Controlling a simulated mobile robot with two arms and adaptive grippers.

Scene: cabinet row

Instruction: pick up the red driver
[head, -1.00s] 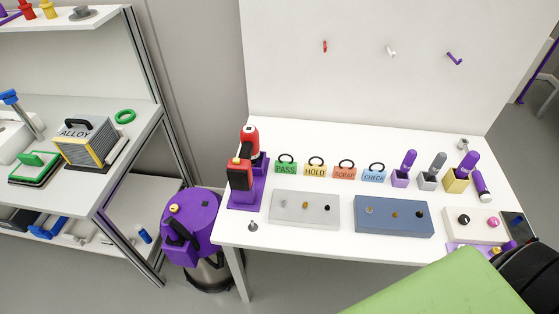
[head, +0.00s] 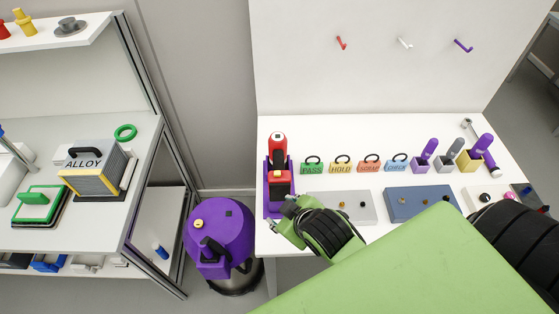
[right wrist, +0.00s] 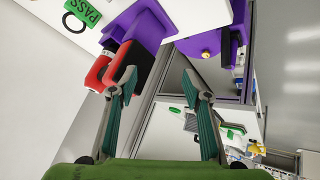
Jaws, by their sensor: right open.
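The red driver (head: 278,150), red with black and white parts, stands in a purple holder (head: 266,196) at the left end of the white table. My right gripper (head: 281,212) is in front of the holder, close to the driver's near end. In the right wrist view the gripper (right wrist: 160,82) is open with nothing between its fingers. There the driver (right wrist: 97,74) shows at the left finger, which overlaps it; I cannot tell whether they touch. The purple holder (right wrist: 150,28) is beyond it. My left gripper is not in view.
A purple-lidded bin (head: 220,235) stands left of the table. Labelled blocks, including the green PASS block (head: 312,169), a grey tray (head: 362,208) and a blue tray (head: 420,203) are to the right. A shelf unit (head: 140,200) stands further left.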

